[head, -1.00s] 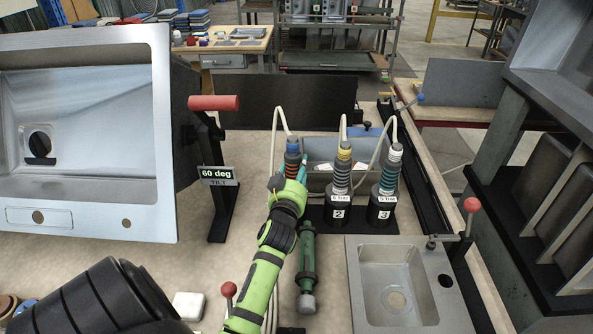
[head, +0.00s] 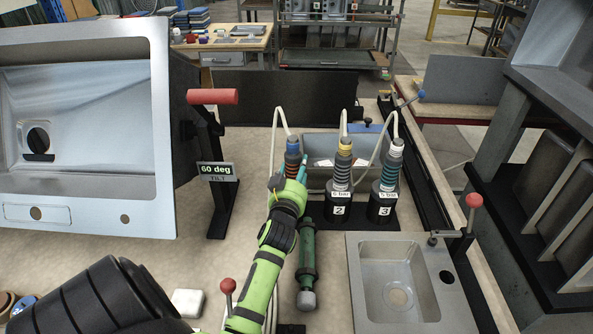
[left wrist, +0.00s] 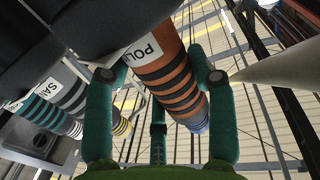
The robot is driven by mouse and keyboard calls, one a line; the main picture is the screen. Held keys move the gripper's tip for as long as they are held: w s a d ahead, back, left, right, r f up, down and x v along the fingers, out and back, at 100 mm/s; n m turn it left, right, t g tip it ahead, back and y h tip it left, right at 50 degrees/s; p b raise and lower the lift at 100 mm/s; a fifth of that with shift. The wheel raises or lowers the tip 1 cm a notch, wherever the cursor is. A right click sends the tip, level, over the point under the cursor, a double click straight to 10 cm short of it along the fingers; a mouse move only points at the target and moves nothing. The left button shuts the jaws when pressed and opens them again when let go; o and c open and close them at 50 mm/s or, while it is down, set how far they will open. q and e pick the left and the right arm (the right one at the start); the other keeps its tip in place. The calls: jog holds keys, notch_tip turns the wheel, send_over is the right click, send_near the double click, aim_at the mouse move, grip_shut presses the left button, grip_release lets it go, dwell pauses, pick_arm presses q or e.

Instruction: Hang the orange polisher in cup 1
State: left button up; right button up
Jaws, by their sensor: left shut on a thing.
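The orange polisher (head: 292,157), with orange and black rings and a blue top, stands roughly upright at the left end of the row of tools. My left gripper (head: 294,186) is shut on it. In the left wrist view, the teal fingers (left wrist: 161,85) sit on either side of the polisher (left wrist: 172,75), and its label is partly visible. Cup 1 is hidden behind my gripper and hand, so I cannot tell whether the polisher's lower end is inside it. My right gripper is not in view.
Cup 2 (head: 338,212) and cup 3 (head: 381,211) hold yellow-topped and white-topped tools close on the right. White hoses arch behind. A green cylindrical object (head: 307,268) lies beside my forearm. A small sink (head: 357,300) is at front right; a tilted sink (head: 162,140) stands left.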

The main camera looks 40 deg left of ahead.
pick_arm(q)
jog(key=o, duration=1.6)
jog(key=shift+r, duration=0.25)
jog(key=shift+o, duration=0.2)
jog(key=shift+f, duration=0.35)
jog(key=shift+s+d, duration=0.3)
jog(key=shift+s, duration=0.2)
jog(key=v, duration=0.6)
jog(key=shift+s+r, duration=0.2)
jog(key=shift+r, duration=0.05)
jog(key=shift+d, duration=0.1)
